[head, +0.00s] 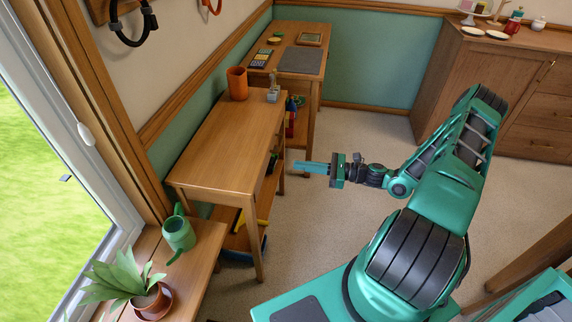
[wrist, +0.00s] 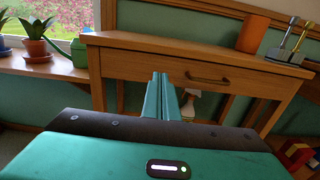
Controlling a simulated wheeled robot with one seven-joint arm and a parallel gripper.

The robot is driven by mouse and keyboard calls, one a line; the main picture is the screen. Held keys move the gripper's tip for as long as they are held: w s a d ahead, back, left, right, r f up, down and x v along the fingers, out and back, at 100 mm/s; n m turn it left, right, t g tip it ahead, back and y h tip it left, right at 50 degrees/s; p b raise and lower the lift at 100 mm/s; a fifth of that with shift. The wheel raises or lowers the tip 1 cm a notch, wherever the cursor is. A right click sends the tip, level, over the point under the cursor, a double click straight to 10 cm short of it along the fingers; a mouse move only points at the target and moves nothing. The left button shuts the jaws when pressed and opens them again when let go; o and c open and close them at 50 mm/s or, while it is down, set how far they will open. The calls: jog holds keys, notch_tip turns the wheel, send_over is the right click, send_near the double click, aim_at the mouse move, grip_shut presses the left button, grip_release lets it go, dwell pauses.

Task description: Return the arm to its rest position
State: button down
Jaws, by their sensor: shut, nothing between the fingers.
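My gripper (head: 312,168) is at the end of my green arm, which reaches left over the open floor in the head view. Its fingers point left toward the front of a wooden side table (head: 212,140) and are apart from it. In the wrist view the two green fingers of my gripper (wrist: 160,97) lie together with nothing held. The side table's drawer front and handle (wrist: 207,78) show behind them.
An orange cup (head: 237,83) stands on the side table. A desk (head: 281,36) is beyond it. A green watering can (head: 179,233) and a potted plant (head: 152,300) sit on a low wooden surface at lower left. A wooden cabinet (head: 478,75) stands at back right. Carpet (head: 345,125) between is clear.

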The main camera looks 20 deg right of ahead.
jog(key=v, duration=0.3)
jog(key=shift+s+d, duration=0.25)
jog(key=s+r+n+g+h, duration=0.5)
jog(key=s+r+n+h, duration=0.2)
jog(key=s+r, duration=0.6)
jog(key=s+d+r+n+g+h, duration=0.1)
jog(key=s+r+n+g+h, duration=0.4)
jog(key=s+r+n, duration=0.6)
jog(key=shift+s+d+r+n+h, duration=0.35)
jog(key=shift+s+r+h, duration=1.2)
jog(key=shift+s, duration=1.35)
